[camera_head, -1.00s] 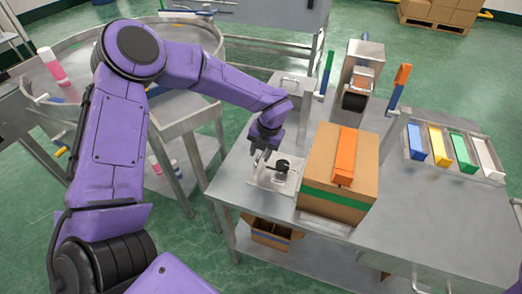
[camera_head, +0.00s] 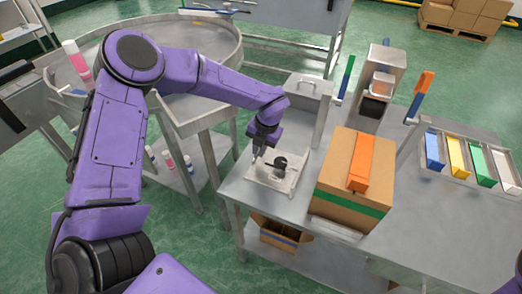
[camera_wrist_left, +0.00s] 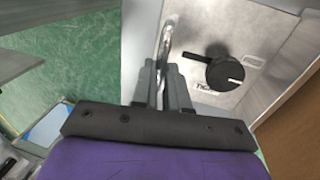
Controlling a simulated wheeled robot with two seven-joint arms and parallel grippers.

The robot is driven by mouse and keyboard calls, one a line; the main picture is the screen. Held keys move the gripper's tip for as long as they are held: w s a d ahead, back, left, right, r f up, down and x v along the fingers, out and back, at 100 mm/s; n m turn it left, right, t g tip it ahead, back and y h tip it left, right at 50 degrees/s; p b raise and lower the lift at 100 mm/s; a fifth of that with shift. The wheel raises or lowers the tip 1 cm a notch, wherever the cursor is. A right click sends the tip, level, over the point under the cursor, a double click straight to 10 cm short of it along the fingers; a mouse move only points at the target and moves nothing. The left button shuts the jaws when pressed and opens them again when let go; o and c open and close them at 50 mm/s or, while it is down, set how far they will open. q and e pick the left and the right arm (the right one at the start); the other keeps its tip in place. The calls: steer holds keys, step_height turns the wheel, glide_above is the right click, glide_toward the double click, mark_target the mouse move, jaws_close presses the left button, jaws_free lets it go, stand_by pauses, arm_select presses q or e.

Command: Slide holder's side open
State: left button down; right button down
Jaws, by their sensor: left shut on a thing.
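The holder (camera_head: 262,180) is a pale metal plate with a round black knob (camera_head: 280,163) on it, near the left edge of the bench. In the left wrist view the plate (camera_wrist_left: 203,15) carries the black knob (camera_wrist_left: 225,72), its dark arm and a small printed label. My left gripper (camera_head: 258,158) is down at the holder's left side. In the left wrist view its fingers (camera_wrist_left: 163,80) are shut on a curved metal handle (camera_wrist_left: 165,40) beside the plate. The exact contact at the fingertips is partly hidden. My right gripper is out of view.
A cardboard carton (camera_head: 338,170) with an orange block (camera_head: 360,163) on top stands right of the holder. A metal box (camera_head: 302,92) and a press-like machine (camera_head: 380,85) stand behind. Coloured bins (camera_head: 456,158) are at the right. Floor shows left of the bench.

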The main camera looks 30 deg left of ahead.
arm_select(q)
steer(key=shift+a, duration=0.25)
steer(key=shift+d, duration=0.1)
steer(key=c, duration=1.1)
jaws_free()
steer(key=shift+a, duration=0.2)
steer(key=shift+c, duration=0.2)
steer(key=shift+d+r, duration=0.1)
steer(key=shift+r, duration=0.15)
step_height(320, 180, up, 10)
steer(key=d+b, duration=0.1)
steer(key=shift+d, duration=0.35)
steer(key=shift+w, duration=0.1)
